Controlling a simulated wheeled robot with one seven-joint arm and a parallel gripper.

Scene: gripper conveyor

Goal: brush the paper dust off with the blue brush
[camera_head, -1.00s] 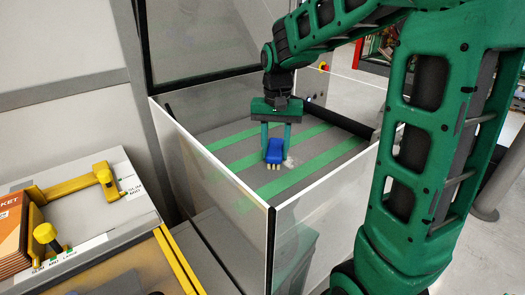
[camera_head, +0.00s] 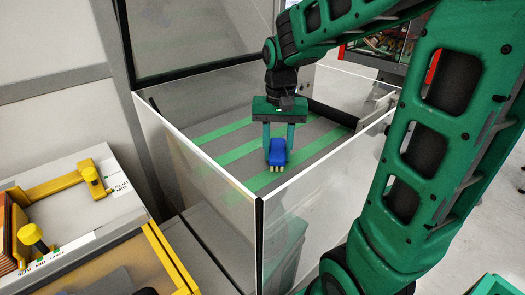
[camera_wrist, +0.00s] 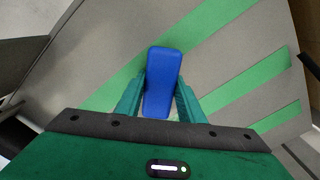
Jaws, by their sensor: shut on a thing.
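The blue brush (camera_head: 277,152) is between the two green fingers of my gripper (camera_head: 278,138), with pale bristles at its near lower end. My gripper is shut on it, inside the clear-walled enclosure, low over the grey belt (camera_head: 232,138) with green stripes. In the wrist view the blue brush (camera_wrist: 163,80) stands up between the fingers of my gripper (camera_wrist: 158,103). I cannot tell whether the bristles touch the belt. I cannot make out the paper dust clearly in either current view; the brush and fingers may hide some.
Clear panels with white top edges (camera_head: 195,150) and a dark corner post (camera_head: 260,235) surround the belt. A dark roller bar (camera_head: 332,115) lies at its far right end. Left of the enclosure stands a grey-topped unit with yellow clamps (camera_head: 50,185). Bare belt lies left of the brush.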

